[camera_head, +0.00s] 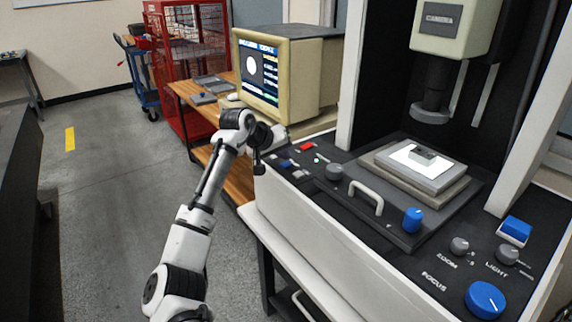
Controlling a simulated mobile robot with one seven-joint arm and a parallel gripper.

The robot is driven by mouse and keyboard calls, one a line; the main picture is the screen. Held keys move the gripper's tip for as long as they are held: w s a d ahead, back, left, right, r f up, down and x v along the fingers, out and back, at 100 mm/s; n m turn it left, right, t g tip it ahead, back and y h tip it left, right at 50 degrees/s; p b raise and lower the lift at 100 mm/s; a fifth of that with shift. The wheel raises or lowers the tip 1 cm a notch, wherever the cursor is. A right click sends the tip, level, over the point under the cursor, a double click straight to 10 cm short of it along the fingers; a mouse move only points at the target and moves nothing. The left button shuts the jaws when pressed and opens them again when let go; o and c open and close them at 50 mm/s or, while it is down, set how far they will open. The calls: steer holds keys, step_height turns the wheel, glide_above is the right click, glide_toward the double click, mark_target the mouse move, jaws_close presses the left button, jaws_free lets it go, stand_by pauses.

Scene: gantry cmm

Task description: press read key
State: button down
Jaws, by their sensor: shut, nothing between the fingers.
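The measuring machine's dark control panel (322,182) carries several small keys at its left end. They include a red key (306,147), a blue key (286,163) and some pale ones. A green light (316,160) glows beside them. A larger blue key (515,229) sits at the panel's right. No label reading "read" is legible, so I cannot tell which one is the read key. My gripper (259,169) is small and dark, points down and is shut and empty. It appears at the panel's left front corner, left of the small keys; contact is unclear.
A grey knob (334,172), a handle (366,196), a blue knob (413,219) and a large blue focus dial (485,299) stand up from the panel. The monitor (288,72) stands on a wooden desk behind my wrist. Open floor (95,200) lies at left.

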mark_target(284, 165)
steer(key=shift+f, duration=0.4)
steer(key=shift+f, duration=0.4)
stand_by(0.6)
stand_by(0.4)
steer(key=shift+r+p, duration=0.8)
steer(key=shift+p, duration=0.2)
step_height(284, 165, up, 5)
steer(key=p, duration=0.4)
